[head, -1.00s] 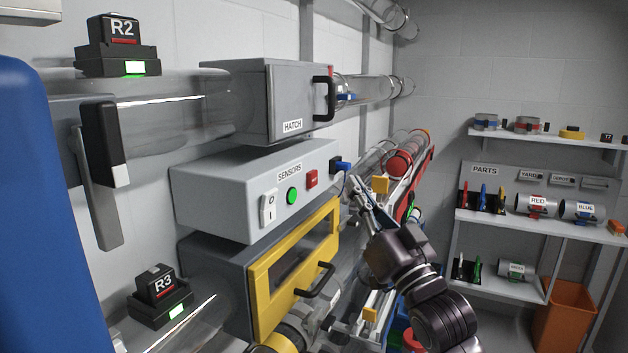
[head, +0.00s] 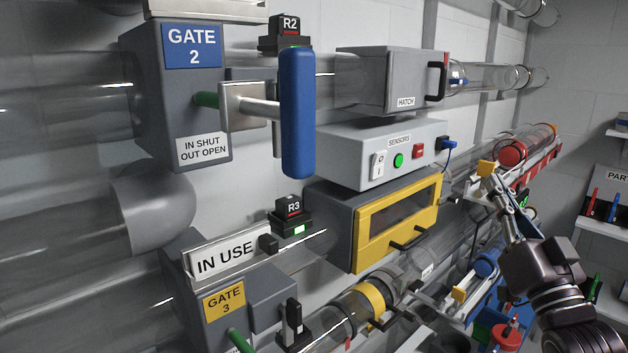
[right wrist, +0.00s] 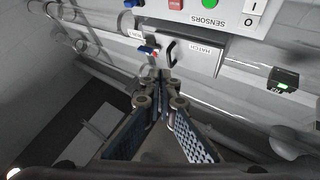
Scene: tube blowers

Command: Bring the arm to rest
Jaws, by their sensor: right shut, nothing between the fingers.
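My right gripper (head: 494,182) is at the right of the head view, its dark arm coming up from the lower right corner. Its fingers are shut and empty, pointing up and left in front of the red-ended tube rack. In the right wrist view the closed fingers (right wrist: 161,90) point toward the grey hatch box (right wrist: 188,52), which appears upside down. I cannot tell whether they touch anything at the rack. My left arm and gripper are not in view.
The hatch box (head: 385,82), sensors box (head: 350,153) and yellow-framed box (head: 397,220) stand left of the gripper. The blue gate 2 handle (head: 297,115) juts out in the foreground. A red-ended tube (head: 513,152) lies behind the fingers. Shelves (head: 603,229) stand at far right.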

